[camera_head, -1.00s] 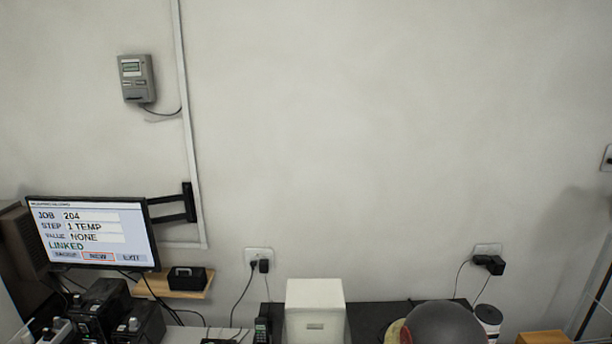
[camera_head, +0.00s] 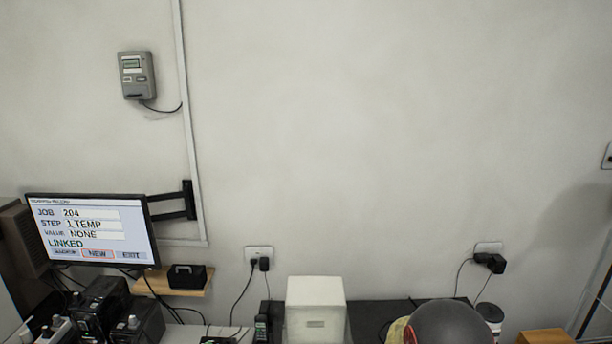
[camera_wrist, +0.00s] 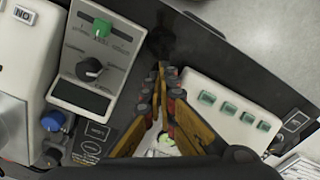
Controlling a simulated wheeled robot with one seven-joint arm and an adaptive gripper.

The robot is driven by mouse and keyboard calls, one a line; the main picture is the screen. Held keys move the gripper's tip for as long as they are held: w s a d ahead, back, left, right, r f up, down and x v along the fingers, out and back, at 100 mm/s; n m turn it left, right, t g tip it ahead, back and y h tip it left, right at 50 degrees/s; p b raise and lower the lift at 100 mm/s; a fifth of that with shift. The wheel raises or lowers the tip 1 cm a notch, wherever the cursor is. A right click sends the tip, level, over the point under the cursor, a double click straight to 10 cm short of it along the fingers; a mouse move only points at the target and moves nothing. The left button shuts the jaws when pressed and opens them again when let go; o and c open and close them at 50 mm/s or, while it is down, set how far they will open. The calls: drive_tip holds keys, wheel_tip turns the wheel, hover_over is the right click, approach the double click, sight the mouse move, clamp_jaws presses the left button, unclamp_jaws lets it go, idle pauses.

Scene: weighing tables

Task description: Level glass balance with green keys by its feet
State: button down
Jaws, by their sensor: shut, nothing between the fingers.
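In the wrist view, a white unit with a row of several green keys (camera_wrist: 233,108) lies right of my gripper (camera_wrist: 162,72). It looks like the balance with green keys; its glass and feet cannot be made out. My gripper is shut and empty, its fingertips meeting over the dark surface between this unit and a grey control panel. A small round pale-and-green spot (camera_wrist: 167,141), possibly a level bubble, shows between the fingers, partly hidden. A blue knob (camera_wrist: 53,121) is at the left. In the head view, the gripper and green keys are not seen.
The grey panel (camera_wrist: 91,69) has a green switch and black dial. In the head view, a monitor (camera_head: 92,231) reads job 204, step 1 TEMP, value NONE, LINKED. A white box (camera_head: 315,309) stands on the black table (camera_head: 367,318). A wall meter (camera_head: 136,75) hangs upper left.

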drive_tip(key=shift+s+d+f, duration=0.15)
drive_tip(key=shift+s+f, duration=0.2)
drive_tip(key=shift+f, duration=0.15)
drive_tip(key=shift+s+d, duration=0.1)
drive_tip(key=shift+s, duration=0.15)
drive_tip(key=shift+w+d+r+p, duration=0.1)
drive_tip(key=shift+r+p, duration=0.4)
drive_tip(key=shift+r, duration=0.05)
drive_tip(key=r+p, duration=0.2)
drive_tip(key=r, duration=0.3)
drive_tip(key=shift+w+r+p, duration=0.15)
drive_tip(key=shift+w+p, duration=0.1)
drive_tip(key=shift+p, duration=0.15)
